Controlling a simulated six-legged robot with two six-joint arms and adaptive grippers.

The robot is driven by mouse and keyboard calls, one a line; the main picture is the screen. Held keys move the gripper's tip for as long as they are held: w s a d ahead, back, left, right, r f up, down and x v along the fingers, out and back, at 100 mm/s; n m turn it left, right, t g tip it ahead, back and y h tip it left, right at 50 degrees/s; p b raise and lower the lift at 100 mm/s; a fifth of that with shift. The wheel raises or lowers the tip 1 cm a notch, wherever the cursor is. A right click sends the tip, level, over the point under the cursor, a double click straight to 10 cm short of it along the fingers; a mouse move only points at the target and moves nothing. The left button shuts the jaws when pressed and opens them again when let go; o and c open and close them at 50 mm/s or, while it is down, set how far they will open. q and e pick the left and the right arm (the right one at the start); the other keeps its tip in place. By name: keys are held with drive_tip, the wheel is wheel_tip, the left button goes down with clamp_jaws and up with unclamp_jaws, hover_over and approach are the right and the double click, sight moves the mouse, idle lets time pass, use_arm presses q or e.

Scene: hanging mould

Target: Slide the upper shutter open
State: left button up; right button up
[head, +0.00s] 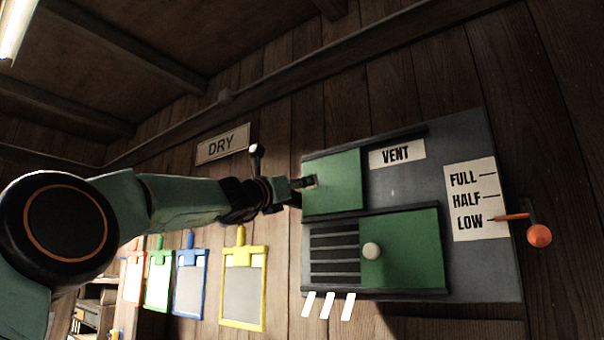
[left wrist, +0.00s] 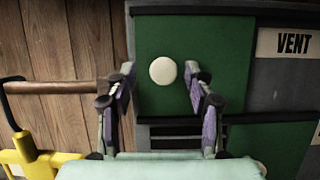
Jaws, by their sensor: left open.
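The upper shutter (head: 340,180) is a green panel at the left end of its track on the grey vent panel (head: 455,275). No slats show beside it. In the left wrist view the shutter (left wrist: 220,35) has a round white knob (left wrist: 162,70). My left gripper (head: 301,184) is at the shutter's left part and hides the knob in the head view. In the left wrist view my left gripper (left wrist: 161,76) is open, with one finger on each side of the knob and gaps between. My right gripper is not in view.
The lower green shutter (head: 415,248) sits to the right, with dark slats (head: 335,254) exposed at its left. An orange-knobbed lever (head: 538,235) points at LOW on the right. Coloured frames (head: 243,285) hang at lower left. A DRY sign (head: 222,144) is above my arm.

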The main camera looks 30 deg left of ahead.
use_arm(q)
drive_tip(key=w, duration=0.2)
drive_tip(key=shift+w+d+r+p, duration=0.15)
drive_tip(key=shift+w+d+p, duration=0.15)
drive_tip(key=shift+w+p, duration=0.05)
drive_tip(key=shift+s+a, duration=0.25)
drive_tip(key=shift+c, duration=0.2)
drive_tip(key=shift+s+d+r, duration=0.2)
drive_tip(key=shift+s, duration=0.15)
drive_tip(key=c, duration=0.3)
drive_tip(key=shift+w+d, duration=0.1)
drive_tip(key=shift+d, duration=0.1)
drive_tip(key=c, duration=0.3)
drive_tip(key=shift+w+a+f, duration=0.15)
drive_tip(key=shift+f, duration=0.05)
clamp_jaws()
